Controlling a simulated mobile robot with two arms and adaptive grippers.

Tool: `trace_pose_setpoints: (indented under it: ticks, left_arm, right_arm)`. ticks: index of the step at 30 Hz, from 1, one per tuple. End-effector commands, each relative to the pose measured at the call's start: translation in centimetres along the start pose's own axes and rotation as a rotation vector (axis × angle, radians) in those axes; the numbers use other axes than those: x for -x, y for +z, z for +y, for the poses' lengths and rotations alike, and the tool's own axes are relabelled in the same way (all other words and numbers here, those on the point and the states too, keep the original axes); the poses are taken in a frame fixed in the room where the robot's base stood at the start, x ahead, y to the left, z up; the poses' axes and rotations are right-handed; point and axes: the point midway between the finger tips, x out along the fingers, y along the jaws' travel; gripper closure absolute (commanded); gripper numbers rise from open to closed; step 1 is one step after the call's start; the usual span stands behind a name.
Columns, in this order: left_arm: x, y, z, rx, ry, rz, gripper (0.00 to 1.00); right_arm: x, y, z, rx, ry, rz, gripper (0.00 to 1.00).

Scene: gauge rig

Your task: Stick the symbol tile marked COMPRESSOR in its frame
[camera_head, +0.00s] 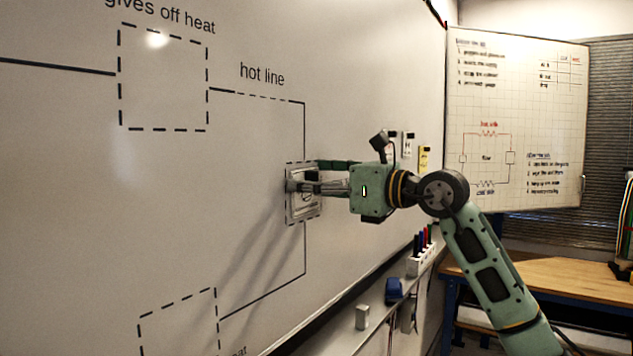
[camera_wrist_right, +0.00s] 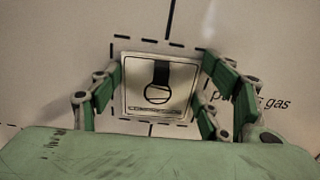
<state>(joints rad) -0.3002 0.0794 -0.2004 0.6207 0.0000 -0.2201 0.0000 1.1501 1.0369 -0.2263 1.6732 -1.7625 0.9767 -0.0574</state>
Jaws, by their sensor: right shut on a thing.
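The symbol tile (camera_wrist_right: 157,88) is a pale square with a dark round symbol and small lettering along its lower edge, too small to read surely. It also shows in the head view (camera_head: 301,207), at the whiteboard. My left gripper is not in view.
The whiteboard (camera_head: 200,190) carries empty dashed frames (camera_head: 163,128) at upper left and lower left (camera_head: 178,303), joined by lines. The ledge below holds a blue eraser (camera_head: 394,290), a small grey block (camera_head: 362,316) and markers (camera_head: 424,240). A wooden bench (camera_head: 570,280) stands at right.

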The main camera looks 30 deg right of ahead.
Motion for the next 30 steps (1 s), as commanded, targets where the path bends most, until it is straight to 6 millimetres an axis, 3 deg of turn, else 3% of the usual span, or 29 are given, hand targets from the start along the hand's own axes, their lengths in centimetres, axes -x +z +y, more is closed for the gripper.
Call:
trace_pose_setpoints:
  ticks: [7, 8, 15, 22, 25, 30]
  left_arm:
    - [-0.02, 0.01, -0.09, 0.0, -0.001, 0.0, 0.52]
    - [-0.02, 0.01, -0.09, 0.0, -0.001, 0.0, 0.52]
    - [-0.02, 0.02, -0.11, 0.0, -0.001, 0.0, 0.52]
    - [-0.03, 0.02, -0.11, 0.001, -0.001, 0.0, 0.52]
    - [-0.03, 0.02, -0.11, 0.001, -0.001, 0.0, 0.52]
    - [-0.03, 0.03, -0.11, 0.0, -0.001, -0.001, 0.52]
  right_arm:
    - [0.08, 0.07, -0.02, 0.001, -0.001, -0.001, 0.53]
    - [0.08, 0.08, -0.02, 0.001, -0.001, -0.001, 0.28]
    - [0.08, 0.07, -0.01, 0.001, -0.001, -0.001, 0.08]
    - [0.07, 0.05, 0.0, 0.001, 0.0, -0.001, 0.08]
    - [0.06, 0.02, 0.0, 0.001, 0.0, 0.0, 0.0]
    - [0.06, 0.03, 0.0, 0.0, 0.0, 0.0, 0.0]
